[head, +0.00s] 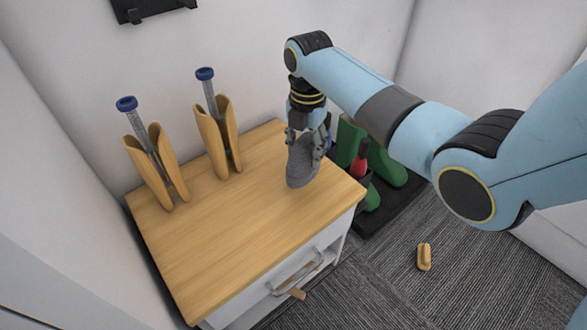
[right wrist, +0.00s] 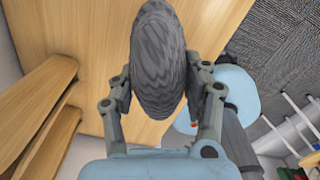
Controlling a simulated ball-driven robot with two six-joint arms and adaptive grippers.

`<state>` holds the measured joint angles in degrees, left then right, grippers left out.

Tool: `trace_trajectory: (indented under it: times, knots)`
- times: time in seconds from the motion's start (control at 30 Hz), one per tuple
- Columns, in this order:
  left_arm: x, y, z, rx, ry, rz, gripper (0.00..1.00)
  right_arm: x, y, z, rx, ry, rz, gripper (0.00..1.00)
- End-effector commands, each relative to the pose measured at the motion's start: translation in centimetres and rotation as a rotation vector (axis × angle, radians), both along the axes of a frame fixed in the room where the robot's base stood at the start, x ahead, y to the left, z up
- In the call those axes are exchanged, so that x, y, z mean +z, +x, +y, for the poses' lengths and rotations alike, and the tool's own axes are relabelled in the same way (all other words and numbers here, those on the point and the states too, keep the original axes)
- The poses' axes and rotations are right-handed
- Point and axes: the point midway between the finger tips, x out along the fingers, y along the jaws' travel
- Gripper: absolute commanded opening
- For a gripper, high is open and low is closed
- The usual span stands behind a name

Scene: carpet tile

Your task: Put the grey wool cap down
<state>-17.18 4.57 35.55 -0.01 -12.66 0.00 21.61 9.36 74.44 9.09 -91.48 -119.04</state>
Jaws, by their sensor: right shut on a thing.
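The grey wool cap (head: 301,163) is a rounded, knitted-looking grey thing over the right part of the wooden cabinet top (head: 230,225). My right gripper (head: 306,143) is shut on it, with one finger on each side, and points down. In the right wrist view the cap (right wrist: 158,60) stands out between the two fingers of my gripper (right wrist: 160,95), with wood behind it. I cannot tell whether the cap touches the top. My left gripper is not in view.
Two wooden holders (head: 155,165) (head: 217,138) with blue-capped tubes stand along the cabinet's back left. Green boots (head: 385,165) stand on a dark tray right of the cabinet. A small tan object (head: 424,257) lies on the carpet. The cabinet top's front and middle are clear.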

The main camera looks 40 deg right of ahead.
Motion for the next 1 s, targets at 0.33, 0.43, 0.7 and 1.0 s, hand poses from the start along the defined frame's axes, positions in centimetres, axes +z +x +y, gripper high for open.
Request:
trace_trajectory:
  times: [0.33, 0.43, 0.7, 1.0]
  knots:
    - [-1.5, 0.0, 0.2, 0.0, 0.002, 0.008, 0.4, -2.8, 1.0, 1.2, -0.001, -0.002, 0.001, 0.16]
    - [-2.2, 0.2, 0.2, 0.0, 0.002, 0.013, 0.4, -4.6, 0.9, 1.2, 0.0, -0.001, 0.003, 0.16]
    - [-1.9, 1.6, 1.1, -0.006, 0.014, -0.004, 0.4, -4.9, 1.0, 1.2, 0.0, -0.002, -0.001, 0.16]
    - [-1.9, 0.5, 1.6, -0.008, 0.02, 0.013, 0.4, -5.1, 1.0, 1.2, 0.0, -0.001, 0.0, 0.7]
